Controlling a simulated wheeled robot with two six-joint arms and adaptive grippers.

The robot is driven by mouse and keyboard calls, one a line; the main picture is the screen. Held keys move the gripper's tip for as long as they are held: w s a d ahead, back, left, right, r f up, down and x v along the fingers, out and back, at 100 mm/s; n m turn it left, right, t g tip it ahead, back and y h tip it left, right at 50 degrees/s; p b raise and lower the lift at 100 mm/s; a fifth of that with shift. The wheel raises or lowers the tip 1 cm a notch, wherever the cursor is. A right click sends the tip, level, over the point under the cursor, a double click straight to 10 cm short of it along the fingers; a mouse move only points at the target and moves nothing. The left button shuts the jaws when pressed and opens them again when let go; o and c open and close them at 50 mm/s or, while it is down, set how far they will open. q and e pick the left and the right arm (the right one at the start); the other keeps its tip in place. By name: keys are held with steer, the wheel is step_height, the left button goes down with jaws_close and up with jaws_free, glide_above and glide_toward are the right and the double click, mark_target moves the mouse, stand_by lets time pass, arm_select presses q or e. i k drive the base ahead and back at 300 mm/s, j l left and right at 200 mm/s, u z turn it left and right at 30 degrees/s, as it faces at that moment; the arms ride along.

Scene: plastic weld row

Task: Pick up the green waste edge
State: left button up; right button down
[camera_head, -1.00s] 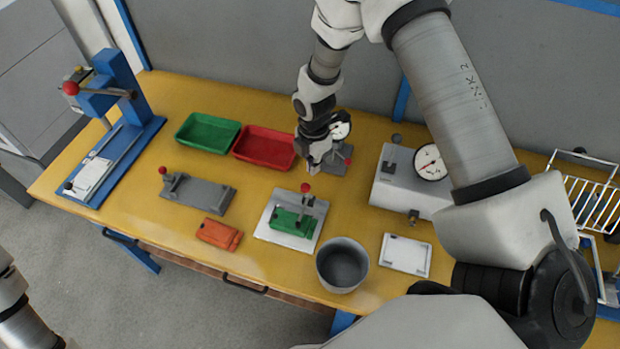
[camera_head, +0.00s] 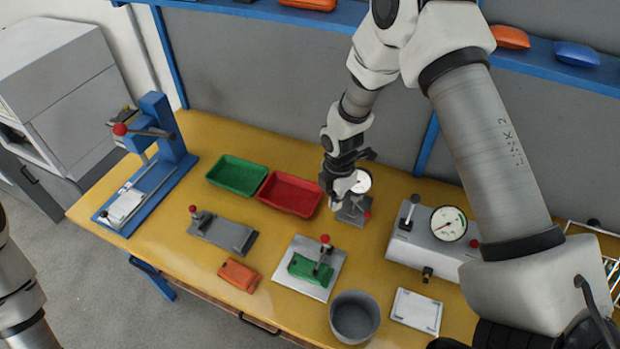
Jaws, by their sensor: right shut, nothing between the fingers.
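A green part (camera_head: 310,268) lies on a light grey fixture plate (camera_head: 291,289) at the front middle of the table, under a clamp with a red-knobbed lever (camera_head: 325,240). I cannot tell a separate waste edge apart from this green part at this size. My right gripper (camera_head: 335,203) is shut and empty, beside the right end of the red tray and well behind the green part. It partly hides the small dial gauge stand. Only a link of my left arm shows at the left edge; its gripper is out of view.
A green tray (camera_head: 237,175) and red tray (camera_head: 290,194) stand behind the fixture. A grey bin (camera_head: 355,318) is close to its right, an orange part (camera_head: 239,275) to its left. A grey clamp block (camera_head: 223,232), blue press (camera_head: 163,125) and gauge box (camera_head: 430,240) also stand here.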

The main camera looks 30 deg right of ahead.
mark_target(329, 274)
steer(key=k, duration=1)
